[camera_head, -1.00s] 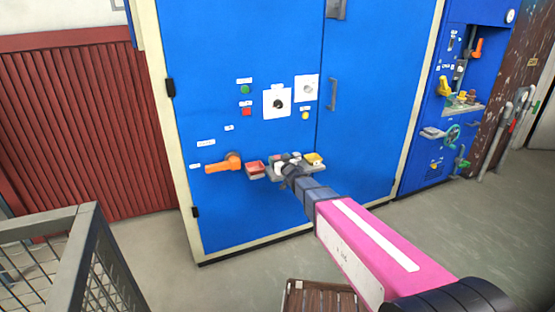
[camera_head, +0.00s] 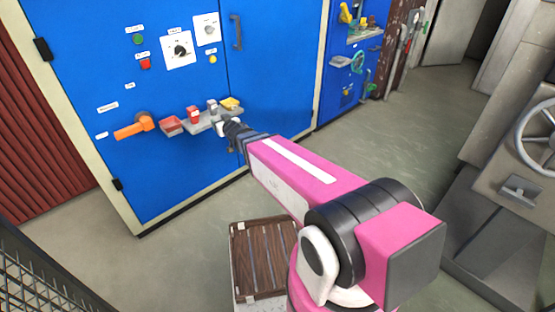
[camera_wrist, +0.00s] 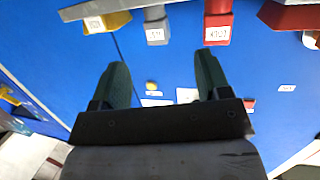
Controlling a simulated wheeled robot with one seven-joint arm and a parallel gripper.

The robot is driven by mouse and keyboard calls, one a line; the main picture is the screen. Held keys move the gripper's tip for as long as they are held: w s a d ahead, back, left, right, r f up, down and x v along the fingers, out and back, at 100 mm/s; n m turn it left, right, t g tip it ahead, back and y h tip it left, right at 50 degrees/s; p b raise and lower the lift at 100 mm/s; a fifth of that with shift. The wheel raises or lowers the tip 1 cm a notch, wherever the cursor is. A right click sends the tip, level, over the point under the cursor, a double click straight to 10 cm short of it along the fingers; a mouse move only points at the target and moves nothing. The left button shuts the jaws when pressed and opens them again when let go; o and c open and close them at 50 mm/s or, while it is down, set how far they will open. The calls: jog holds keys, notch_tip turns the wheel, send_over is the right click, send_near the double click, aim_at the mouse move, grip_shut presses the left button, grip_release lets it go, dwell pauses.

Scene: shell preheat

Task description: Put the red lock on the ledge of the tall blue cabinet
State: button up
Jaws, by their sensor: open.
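The tall blue cabinet (camera_head: 265,65) fills the upper left of the head view. A narrow grey ledge (camera_head: 201,124) sticks out from its front. The red lock (camera_head: 193,114) stands upright on the ledge, next to a grey lock (camera_head: 212,107). In the wrist view, which is upside down, the red lock (camera_wrist: 217,29) and the grey lock (camera_wrist: 155,32) show labels. My gripper (camera_head: 223,129) is in front of the ledge's right part. In the wrist view my gripper (camera_wrist: 160,58) has its fingers spread, with nothing held between them.
A red tray (camera_head: 170,126) is at the ledge's left end, beside an orange handle (camera_head: 134,127). A yellow item (camera_head: 230,104) is at the right end. A slatted wooden crate (camera_head: 262,255) stands on the floor below my arm. A machine with a handwheel (camera_head: 540,135) is at the right.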

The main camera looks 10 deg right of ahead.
jog(key=s+d+f+m+g+h, duration=0.2)
jog(key=s+d+f+g+h, duration=0.1)
jog(key=d, duration=0.4)
jog(key=s+d+f+m+g+h, duration=0.1)
jog(key=s+d+f+g+h, duration=0.25)
jog(key=d, duration=0.45)
jog(key=s+d+f+g, duration=0.1)
jog(key=s+d+g, duration=0.2)
jog(key=s, duration=0.4)
jog(key=s+d+f+m+g+y, duration=0.1)
jog(key=s+d+f+g, duration=0.1)
jog(key=s+d+g, duration=0.2)
jog(key=s+g, duration=0.1)
jog(key=s, duration=0.2)
jog(key=shift+s+d, duration=0.15)
jog(key=shift+s, duration=0.15)
